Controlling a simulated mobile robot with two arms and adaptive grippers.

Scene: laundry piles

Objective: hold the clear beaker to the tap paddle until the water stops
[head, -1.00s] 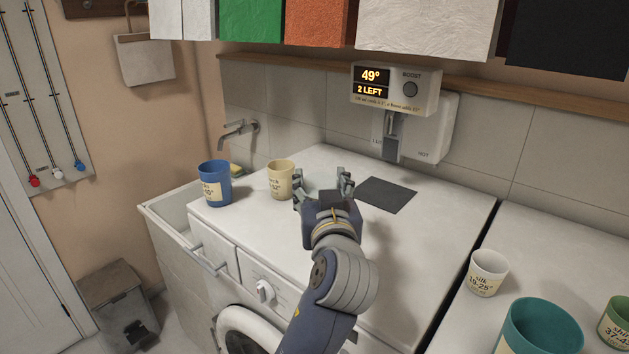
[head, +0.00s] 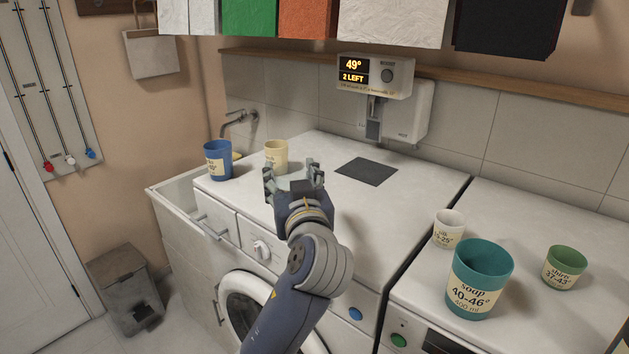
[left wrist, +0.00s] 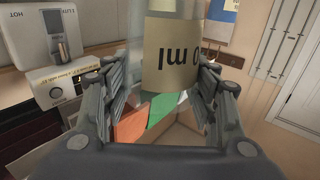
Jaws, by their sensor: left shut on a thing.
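My left gripper (head: 294,178) is over the white washer top, in front of the cream cup and away from the wall unit. In the left wrist view its two fingers (left wrist: 165,95) are shut on the clear beaker (left wrist: 172,55). The beaker's tan label shows upside down, ending in "0 ml". In the head view I cannot make out the beaker between the fingers. The tap paddle (head: 374,120) hangs below the wall unit (head: 374,76), which reads "49°" and "2 LEFT". The paddle and beaker are apart. No water stream shows. My right gripper is not in view.
A dark mat (head: 367,171) lies below the paddle. A blue cup (head: 218,160) and a cream cup (head: 276,156) stand at the left. A white cup (head: 449,229), a teal soap cup (head: 479,279) and a green cup (head: 564,267) stand on the right counter (head: 530,220).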

